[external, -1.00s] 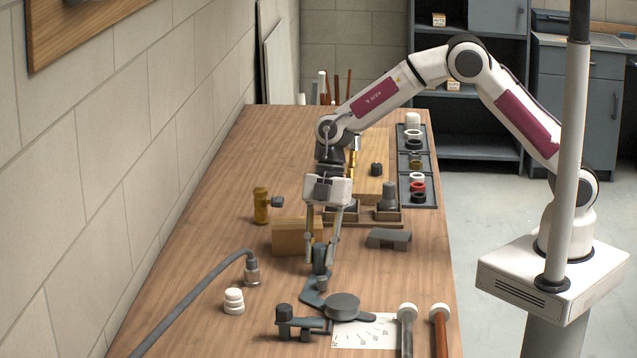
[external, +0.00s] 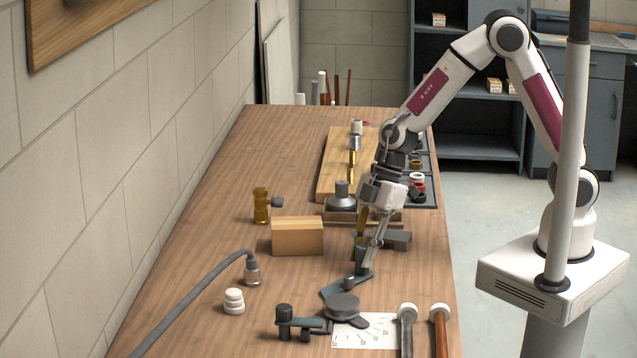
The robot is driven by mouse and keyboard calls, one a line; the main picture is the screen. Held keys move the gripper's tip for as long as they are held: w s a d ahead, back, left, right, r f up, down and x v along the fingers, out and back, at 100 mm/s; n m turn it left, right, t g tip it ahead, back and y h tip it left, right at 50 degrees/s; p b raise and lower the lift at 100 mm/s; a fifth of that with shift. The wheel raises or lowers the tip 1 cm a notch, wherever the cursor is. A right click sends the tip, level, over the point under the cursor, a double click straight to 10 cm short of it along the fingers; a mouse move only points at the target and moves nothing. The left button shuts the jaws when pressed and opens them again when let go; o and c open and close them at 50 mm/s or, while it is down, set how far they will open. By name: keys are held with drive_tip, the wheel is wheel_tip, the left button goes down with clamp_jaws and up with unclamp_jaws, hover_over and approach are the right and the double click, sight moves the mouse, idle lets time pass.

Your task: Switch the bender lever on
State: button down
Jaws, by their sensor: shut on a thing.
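The bender (external: 342,308) stands at the near end of the bench, with a round grey disc and a grey-blue lever. The lever (external: 335,289) reaches from beside the disc away from the camera and to the right, with an upright dark grip post at its far end. My gripper (external: 364,262) points down and is shut on that grip post. The fingers partly cover the post. A white sheet with angle marks (external: 365,332) lies under the right side of the bender.
A wooden block (external: 297,237) stands left of my gripper and a dark grey block (external: 396,240) sits close to its right. Two mallet-like tools (external: 407,325) lie at the near right. A grey hose (external: 195,298) and white stacked rings (external: 233,301) are on the left.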

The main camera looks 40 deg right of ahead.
drive_tip(key=s+d, duration=0.1)
drive_tip(key=s, duration=0.2)
drive_tip(key=s+d, duration=0.1)
drive_tip(key=s, duration=0.3)
drive_tip(key=s+d, duration=0.1)
drive_tip(key=s, duration=0.3)
drive_tip(key=shift+s, duration=1.65)
drive_tip(key=shift+s+a+m+t, duration=0.25)
drive_tip(key=shift+s+m+t, duration=0.05)
drive_tip(key=shift+s+m, duration=0.45)
drive_tip(key=shift+s+f+m, duration=0.1)
drive_tip(key=shift+s+m, duration=0.15)
drive_tip(key=shift+s, duration=0.05)
drive_tip(key=c, duration=1.8)
unclamp_jaws()
drive_tip(key=shift+o, duration=0.2)
drive_tip(key=shift+a, duration=0.15)
drive_tip(key=shift+r, duration=0.25)
